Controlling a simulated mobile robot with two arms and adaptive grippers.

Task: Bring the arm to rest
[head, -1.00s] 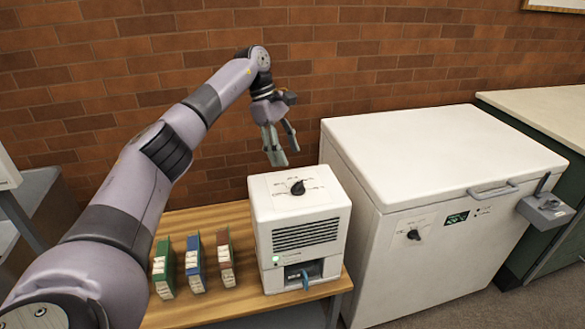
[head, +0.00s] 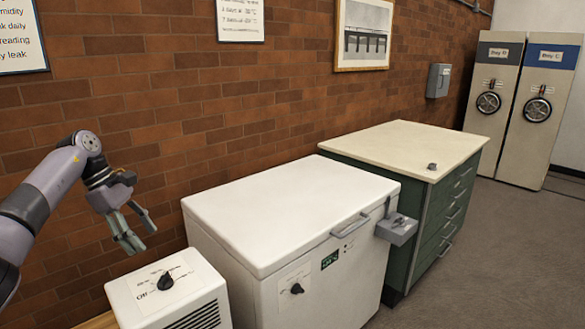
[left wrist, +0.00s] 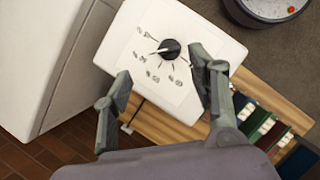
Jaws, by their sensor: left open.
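My left gripper (head: 141,238) is open and empty, with its fingers pointing down. It hangs in the air above the small white machine (head: 200,300), in front of the brick wall. In the left wrist view the two fingers (left wrist: 162,78) are spread apart over the machine's top (left wrist: 185,35), with the black dial (left wrist: 169,49) between and beyond them. My left arm comes in from the left edge of the head view. My right gripper is not in view.
A white chest freezer (head: 290,205) stands right of the machine, and a green drawer cabinet (head: 425,220) beyond it. Book-like boxes (left wrist: 266,130) sit on the wooden table (left wrist: 180,128). Tall bay units (head: 513,105) stand at the back right. Floor is clear at right.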

